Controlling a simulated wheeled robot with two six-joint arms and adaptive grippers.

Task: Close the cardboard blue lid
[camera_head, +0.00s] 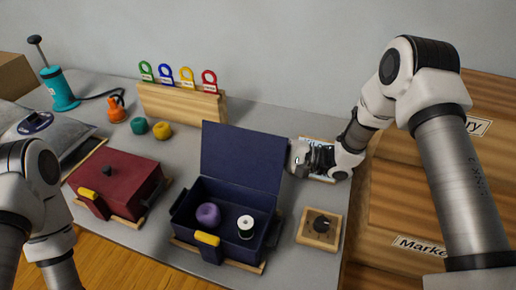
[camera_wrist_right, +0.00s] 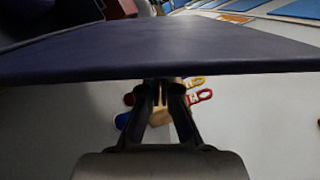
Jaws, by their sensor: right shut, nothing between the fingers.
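The blue cardboard box (camera_head: 262,226) stands on the grey table with its dark blue lid (camera_head: 243,160) open, standing nearly upright at the back. Inside lie a purple yarn ball (camera_head: 208,214) and a white spool (camera_head: 246,227). My right gripper (camera_head: 298,158) is at the right edge of the lid, its fingertips partly hidden there. In the right wrist view the lid (camera_wrist_right: 150,45) spans the picture just beyond the shut, empty fingers (camera_wrist_right: 162,88); whether they touch it I cannot tell. My left arm shows at the left, its gripper out of view.
A shut dark red box (camera_head: 115,180) stands left of the blue box. A wooden rack (camera_head: 180,104) with coloured tags stands behind, with yarn balls (camera_head: 163,130) near it. A small wooden tray (camera_head: 320,229) lies to the right. Wooden crates (camera_head: 420,200) stand at the right.

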